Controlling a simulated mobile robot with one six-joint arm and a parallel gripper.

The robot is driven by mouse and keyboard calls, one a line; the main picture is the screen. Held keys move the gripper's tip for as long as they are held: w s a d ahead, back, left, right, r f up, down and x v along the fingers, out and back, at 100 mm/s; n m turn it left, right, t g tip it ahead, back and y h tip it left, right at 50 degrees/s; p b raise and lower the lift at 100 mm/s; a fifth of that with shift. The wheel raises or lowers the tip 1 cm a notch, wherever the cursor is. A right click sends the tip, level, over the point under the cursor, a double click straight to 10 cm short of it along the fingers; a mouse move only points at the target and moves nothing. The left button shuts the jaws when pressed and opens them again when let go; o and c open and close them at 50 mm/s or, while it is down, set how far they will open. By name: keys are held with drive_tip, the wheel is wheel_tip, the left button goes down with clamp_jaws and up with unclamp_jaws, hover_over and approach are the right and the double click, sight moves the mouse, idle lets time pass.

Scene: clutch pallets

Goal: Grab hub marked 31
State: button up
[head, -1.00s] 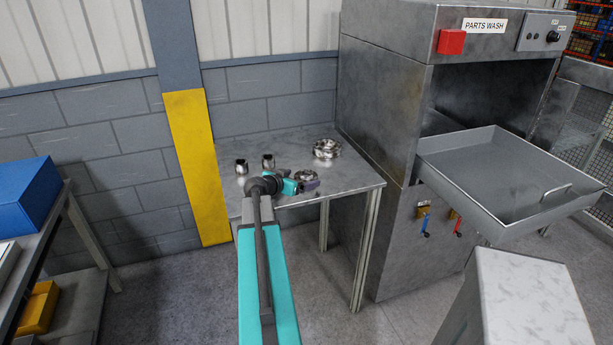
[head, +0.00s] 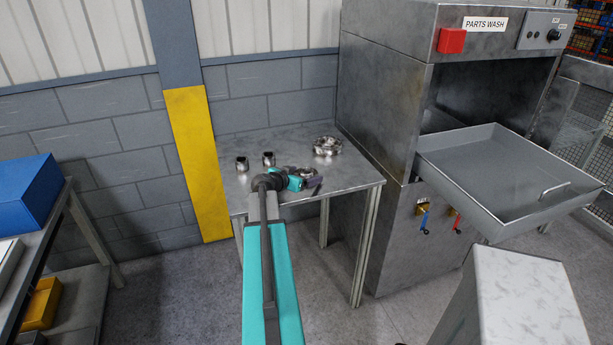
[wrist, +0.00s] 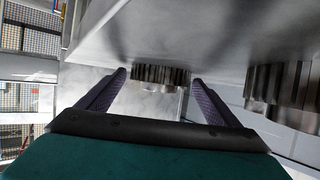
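My gripper (head: 312,183) is low over the metal side table, beside a small metal part (head: 308,171) that it partly hides. In the wrist view my gripper (wrist: 159,76) is open, its purple fingers apart. A toothed metal hub (wrist: 160,75) shows in the gap near the fingertips; I cannot tell whether it is between them or just beyond. Another toothed part (wrist: 284,86) is to the right, outside the fingers. No number 31 is legible.
The metal side table (head: 350,182) stands against the block wall. A larger shiny ring-like part (head: 326,146) lies at its back right. The parts washer (head: 385,120) with its pulled-out tray (head: 500,200) is close on the right. A bench with a blue box (head: 25,195) is at left.

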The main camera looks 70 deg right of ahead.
drive_tip(key=c, duration=1.3)
drive_tip(key=shift+r, duration=0.2)
drive_tip(key=shift+c, duration=0.2)
drive_tip(key=shift+r+b, duration=0.8)
drive_tip(key=shift+r, duration=0.45)
drive_tip(key=shift+a+r, duration=0.15)
drive_tip(key=shift+r, duration=0.2)
drive_tip(key=w+a+b, duration=0.1)
drive_tip(key=a, duration=0.4)
drive_tip(key=w+a+r+b, duration=0.1)
drive_tip(key=a+b, duration=0.1)
drive_tip(key=a, duration=0.3)
drive_tip(key=w+a+b, duration=0.2)
drive_tip(key=a, duration=0.3)
drive_tip(key=shift+a+r, duration=0.1)
drive_tip(key=shift+r, duration=0.15)
